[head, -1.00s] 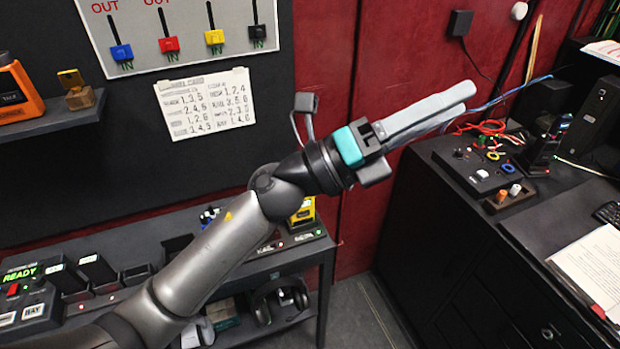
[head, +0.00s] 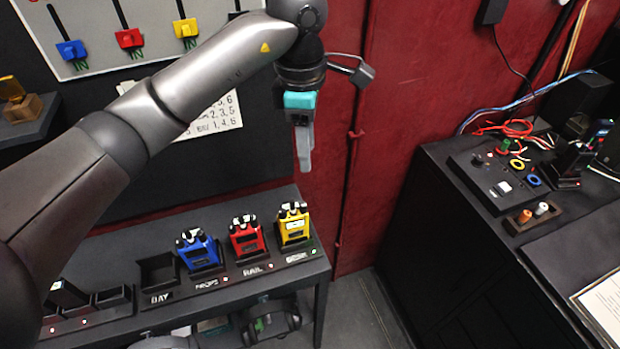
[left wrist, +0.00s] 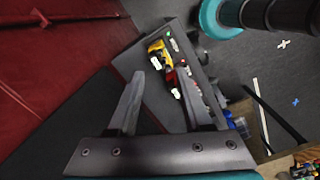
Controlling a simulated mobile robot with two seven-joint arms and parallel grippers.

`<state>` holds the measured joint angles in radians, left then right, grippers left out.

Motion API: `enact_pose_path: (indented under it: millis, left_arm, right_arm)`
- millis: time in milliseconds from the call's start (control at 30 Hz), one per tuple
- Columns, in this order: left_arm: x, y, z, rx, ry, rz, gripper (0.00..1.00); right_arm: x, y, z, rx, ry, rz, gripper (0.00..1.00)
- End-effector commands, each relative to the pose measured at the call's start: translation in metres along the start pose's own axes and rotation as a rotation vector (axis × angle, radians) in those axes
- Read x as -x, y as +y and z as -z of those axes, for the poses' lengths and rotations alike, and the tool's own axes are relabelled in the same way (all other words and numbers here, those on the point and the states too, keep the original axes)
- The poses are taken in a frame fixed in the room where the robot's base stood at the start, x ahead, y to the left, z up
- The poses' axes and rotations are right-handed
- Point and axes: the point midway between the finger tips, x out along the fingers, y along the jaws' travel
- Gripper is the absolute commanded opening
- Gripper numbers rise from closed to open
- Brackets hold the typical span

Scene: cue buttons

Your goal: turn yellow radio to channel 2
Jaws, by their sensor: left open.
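The channel setting on the radio is too small to read. My right gripper is not in view.
A red radio (head: 246,236) and a blue radio (head: 199,250) stand left of the yellow one, close together. An empty holder (head: 159,272) is farther left. A dark cabinet (head: 455,230) with cables and small items stands at right. Floor between is clear.

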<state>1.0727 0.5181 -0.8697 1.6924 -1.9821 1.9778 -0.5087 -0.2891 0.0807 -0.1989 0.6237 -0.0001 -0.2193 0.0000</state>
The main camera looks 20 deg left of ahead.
Motion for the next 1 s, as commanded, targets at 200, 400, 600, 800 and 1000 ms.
enact_pose_path:
  millis: [200,400,600,800,1000]
  left_arm:
    - [-0.007,0.002,0.011,0.01,0.044,-0.001,0.5]
    - [-0.043,0.001,0.011,0.01,0.042,0.002,0.5]
    - [-0.087,0.001,0.013,0.01,0.04,0.002,0.5]
    - [-0.124,0.002,0.014,0.009,0.04,0.0,0.5]
    - [-0.145,0.003,0.014,0.008,0.039,-0.003,0.5]
  right_arm:
    - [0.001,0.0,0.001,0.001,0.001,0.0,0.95]
    - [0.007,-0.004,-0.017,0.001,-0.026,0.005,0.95]
    - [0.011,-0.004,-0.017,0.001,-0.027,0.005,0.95]
    - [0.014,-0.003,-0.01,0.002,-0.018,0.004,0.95]
    - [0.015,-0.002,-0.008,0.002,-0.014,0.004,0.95]
